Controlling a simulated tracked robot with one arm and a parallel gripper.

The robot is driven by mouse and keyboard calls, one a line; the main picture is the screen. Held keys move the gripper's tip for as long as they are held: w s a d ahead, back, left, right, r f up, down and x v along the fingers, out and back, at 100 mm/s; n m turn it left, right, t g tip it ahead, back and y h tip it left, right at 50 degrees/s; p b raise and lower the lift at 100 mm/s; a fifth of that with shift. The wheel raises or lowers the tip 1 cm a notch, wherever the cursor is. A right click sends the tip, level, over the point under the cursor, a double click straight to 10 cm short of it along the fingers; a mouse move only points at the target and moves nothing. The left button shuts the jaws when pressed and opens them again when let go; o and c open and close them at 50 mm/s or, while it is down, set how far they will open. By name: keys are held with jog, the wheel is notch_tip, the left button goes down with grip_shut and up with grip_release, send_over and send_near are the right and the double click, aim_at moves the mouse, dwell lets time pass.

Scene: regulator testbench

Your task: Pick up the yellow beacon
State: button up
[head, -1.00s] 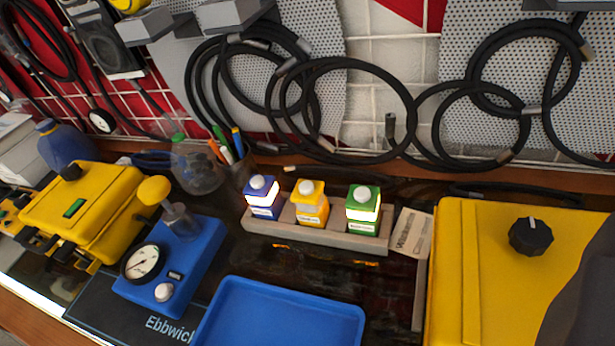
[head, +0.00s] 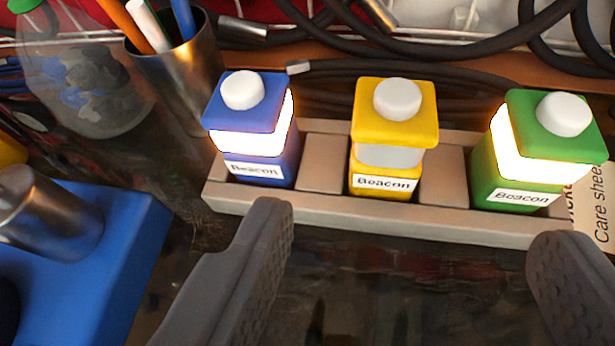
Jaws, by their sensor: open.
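The yellow beacon (head: 394,125) stands upright in the middle slot of a beige rack (head: 390,218). It has a yellow cap, a white knob on top, a grey unlit band and a "Beacon" label. The blue beacon (head: 252,130) stands to its left and the green beacon (head: 540,150) to its right, both with bright glowing bands. My gripper (head: 412,240) is open and empty. Its two grey fingers are wide apart, in front of the rack, with the yellow beacon between them in the picture and beyond their tips.
A metal pen cup (head: 180,70) and a clear bottle (head: 85,75) stand behind left. A blue device (head: 85,260) is at the left. A care sheet (head: 597,205) lies at the rack's right end. Black hoses (head: 450,80) run behind. The dark bench before the rack is clear.

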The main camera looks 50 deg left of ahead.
aim_at(397, 144)
jog(key=x, duration=0.8)
jog(key=shift+f+b, duration=0.1)
jog(key=shift+b, duration=0.2)
jog(key=shift+b+x, duration=0.35)
jog(key=shift+x, duration=2.5)
jog(key=shift+a, duration=0.1)
jog(key=c, duration=1.1)
jog(key=shift+c, duration=0.2)
